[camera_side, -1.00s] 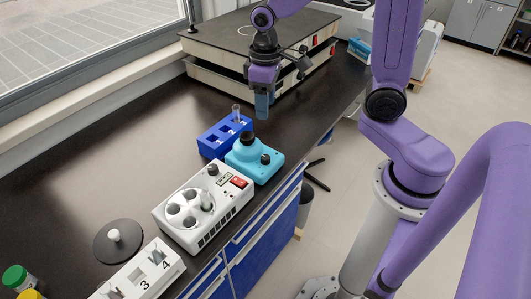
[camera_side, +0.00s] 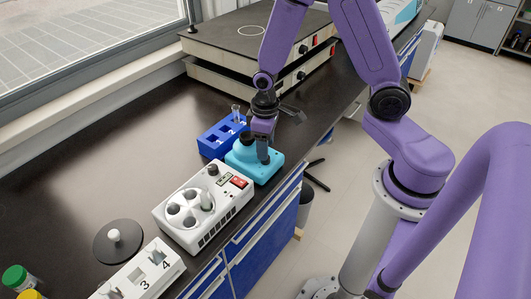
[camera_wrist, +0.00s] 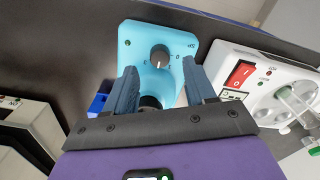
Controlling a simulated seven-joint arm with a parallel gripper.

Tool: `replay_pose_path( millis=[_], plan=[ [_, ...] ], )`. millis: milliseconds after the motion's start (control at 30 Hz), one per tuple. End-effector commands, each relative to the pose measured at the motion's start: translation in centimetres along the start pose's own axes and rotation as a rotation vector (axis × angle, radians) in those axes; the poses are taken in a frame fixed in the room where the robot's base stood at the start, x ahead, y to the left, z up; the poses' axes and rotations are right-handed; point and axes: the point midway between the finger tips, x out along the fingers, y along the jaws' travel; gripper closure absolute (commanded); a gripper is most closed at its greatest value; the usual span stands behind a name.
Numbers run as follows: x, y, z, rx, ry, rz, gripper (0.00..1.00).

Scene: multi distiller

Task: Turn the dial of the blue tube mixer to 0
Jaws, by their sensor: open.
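The blue tube mixer (camera_side: 248,163) is a light blue box on the dark bench, with a black cup on top. Its black dial (camera_wrist: 160,57) shows in the wrist view on the front face, with a pale pointer line and small marks around it. My gripper (camera_wrist: 158,82) is open, its two fingers spread to either side of the dial's line, with the dial just beyond the tips in the picture. In the side view my gripper (camera_side: 262,155) is down at the mixer's front and hides the dial. Contact with the dial cannot be told.
A dark blue tube rack (camera_side: 212,140) with a tube stands behind the mixer. A white centrifuge-like device (camera_side: 225,213) with a red switch stands close to its left. Flat hotplate-like units (camera_side: 200,68) stand at the back. The bench edge is close on the right.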

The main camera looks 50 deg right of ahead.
Motion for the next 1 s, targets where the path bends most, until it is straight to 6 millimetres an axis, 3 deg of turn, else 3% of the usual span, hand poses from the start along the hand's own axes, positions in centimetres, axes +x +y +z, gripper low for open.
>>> replay_pose_path(
  millis=[300, 733, 767, 900, 933, 1000],
  plan=[
    [3.1, 0.0, 0.0, 0.0, -0.001, 0.0, 0.45],
    [3.8, 0.0, 0.0, 0.0, 0.001, 0.0, 0.45],
    [3.8, 0.0, 0.0, 0.0, 0.001, 0.0, 0.48],
    [3.8, 0.0, 0.0, 0.0, 0.001, 0.0, 0.94],
    [3.8, 0.0, 0.0, 0.0, 0.001, 0.0, 1.0],
    [3.8, 0.0, 0.0, 0.0, 0.001, 0.0, 1.0]
  ],
)
